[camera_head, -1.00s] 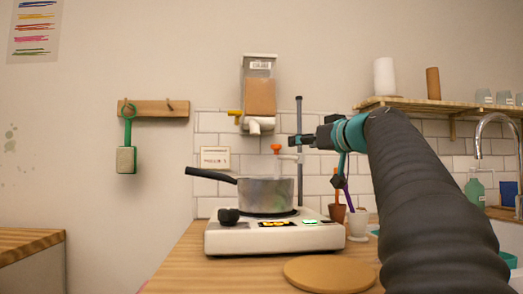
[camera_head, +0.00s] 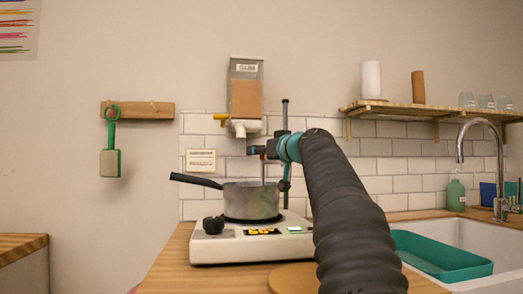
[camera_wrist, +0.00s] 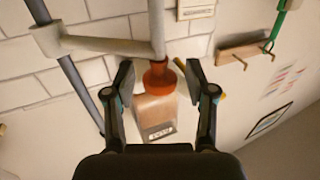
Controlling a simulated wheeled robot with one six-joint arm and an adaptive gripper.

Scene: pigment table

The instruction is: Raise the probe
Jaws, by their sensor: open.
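The probe has a red-orange knob (camera_wrist: 159,73) on top of a pale stem (camera_wrist: 157,28) in the wrist view. In the head view its thin shaft (camera_head: 263,172) goes down into the grey pot (camera_head: 250,201), and its lower end is hidden. A white side arm (camera_wrist: 105,45) joins the probe to a dark stand pole (camera_head: 285,120). My gripper (camera_wrist: 157,76) is open, with one finger on each side of the knob and visible gaps between. In the head view my gripper (camera_head: 257,150) is at knob height, partly covering the knob.
The pot sits on a white hotplate (camera_head: 250,242) with a lit display. A dispenser (camera_head: 245,95) hangs on the wall above. A round wooden board (camera_head: 293,278) lies in front. A sink with a teal tray (camera_head: 440,258) is at the right.

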